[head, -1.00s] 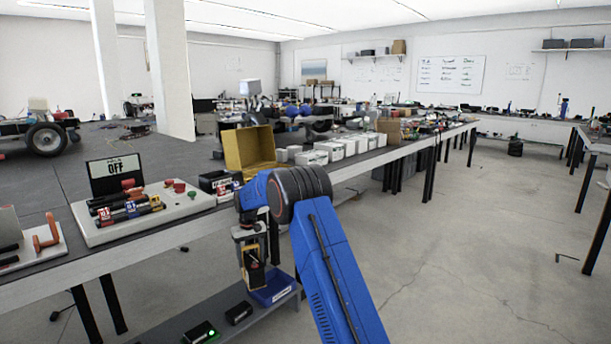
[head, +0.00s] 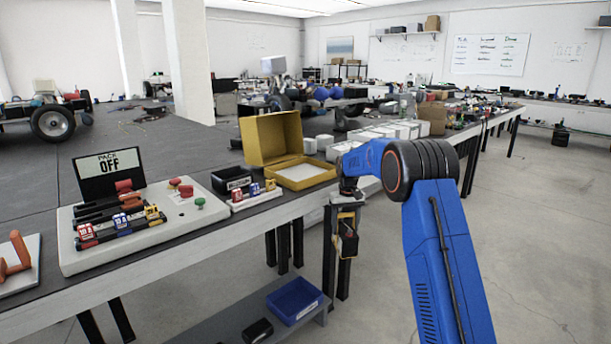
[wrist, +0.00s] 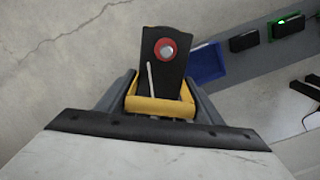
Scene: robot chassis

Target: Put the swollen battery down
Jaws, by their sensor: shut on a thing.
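My gripper (head: 346,236) hangs beside the front edge of the workbench, pointing down, and is shut on a dark battery with a yellow band (head: 349,245). In the wrist view the battery (wrist: 162,68) sits between the two jaws, with a red ring and a silver disc on its face. The yellow band (wrist: 160,106) lies across it at the jaws. The floor and a lower shelf show beyond it. Whether the battery is swollen is too small to tell.
An open yellow box (head: 306,178) with a pale inside stands on the workbench (head: 240,228), left of my gripper. A blue bin (head: 294,301) sits on the lower shelf (head: 236,322). A battery board with an "OFF" sign (head: 108,171) lies further left.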

